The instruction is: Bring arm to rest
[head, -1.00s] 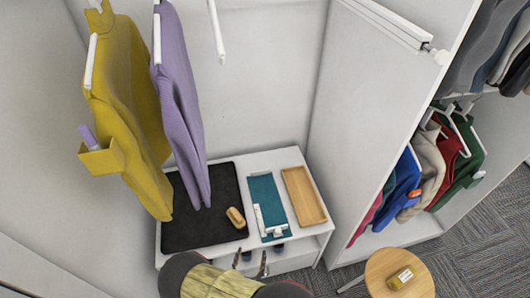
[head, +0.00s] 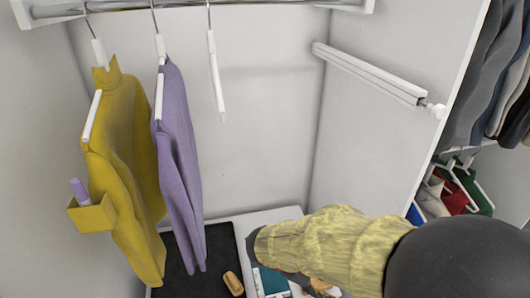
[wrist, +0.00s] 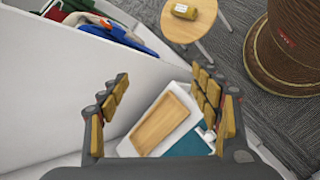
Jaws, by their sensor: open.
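My gripper (wrist: 165,115) is open and empty in the wrist view, its two padded fingers spread wide. Between and beyond the fingers lie the wooden tray (wrist: 160,122) and the teal mat (wrist: 190,146) on the white bench, apart from the fingers. In the head view my arm, in a yellow sleeve, reaches in from the lower right across the bench.
A yellow garment (head: 122,180) and a purple garment (head: 178,165) hang at left, beside an empty hanger (head: 216,80). A round side table (wrist: 188,18) and brown woven basket (wrist: 290,45) stand on carpet.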

